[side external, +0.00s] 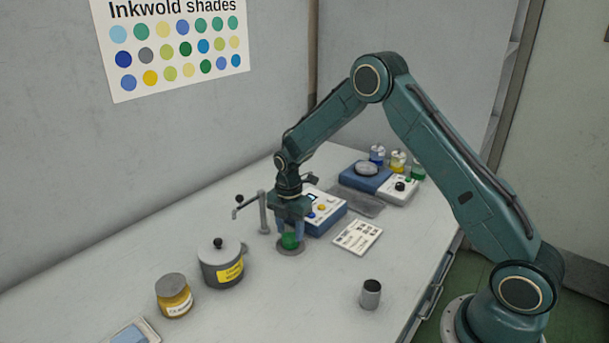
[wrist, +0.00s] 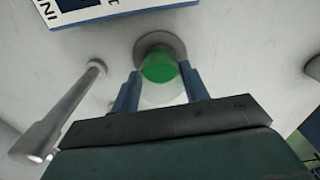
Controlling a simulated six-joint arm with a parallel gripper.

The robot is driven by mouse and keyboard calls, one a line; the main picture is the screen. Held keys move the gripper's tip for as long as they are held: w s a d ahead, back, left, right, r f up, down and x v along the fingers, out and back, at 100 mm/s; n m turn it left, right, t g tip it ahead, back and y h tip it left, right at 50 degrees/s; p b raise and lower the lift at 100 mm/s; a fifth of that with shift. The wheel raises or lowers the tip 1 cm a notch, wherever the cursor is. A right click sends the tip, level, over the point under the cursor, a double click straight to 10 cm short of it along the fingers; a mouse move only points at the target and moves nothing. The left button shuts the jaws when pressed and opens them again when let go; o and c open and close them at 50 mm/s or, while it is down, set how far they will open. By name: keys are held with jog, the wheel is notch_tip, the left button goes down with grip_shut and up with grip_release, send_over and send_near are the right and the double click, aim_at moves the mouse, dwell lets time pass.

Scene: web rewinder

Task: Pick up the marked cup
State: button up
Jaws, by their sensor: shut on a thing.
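A small cup (side external: 290,241) with green in it stands upright at a round grey disc on the bench. In the wrist view the cup (wrist: 162,67) looks clear-walled with green inside. My gripper (side external: 290,233) points straight down over it, and its blue fingers are shut on the cup's two sides. The wrist view shows my gripper (wrist: 161,76) with one finger on each side of the cup. The grey disc (wrist: 150,40) shows just past the cup; I cannot tell whether the cup touches it. No mark on the cup is readable.
A post with a side arm (side external: 263,213) stands close left of my gripper. A blue-and-white device (side external: 326,222) is close behind. A lidded grey pot (side external: 222,265), an amber jar (side external: 174,298), a small grey cylinder (side external: 370,297) and a printed card (side external: 358,237) stand around. The front bench is mostly clear.

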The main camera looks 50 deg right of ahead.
jog(key=shift+r, duration=0.1)
notch_tip(320, 180, up, 20)
dwell(0.7)
jog(key=shift+d, duration=0.1)
dwell(0.4)
jog(key=s+d+f+m, duration=0.1)
jog(key=d+f, duration=0.3)
jog(key=d, duration=0.5)
jog(key=s+d+f+m, duration=0.2)
jog(key=s+d+f, duration=0.2)
jog(key=d, duration=0.6)
jog(key=s+d+f+m, duration=0.1)
jog(key=s+d+f, duration=0.2)
jog(key=d, duration=0.7)
notch_tip(320, 180, down, 2)
jog(key=shift+f, duration=0.1)
jog(key=shift+a+f, duration=0.1)
jog(key=shift+f, duration=0.05)
jog(key=shift+f, duration=2.9)
jog(key=shift+f, duration=0.4)
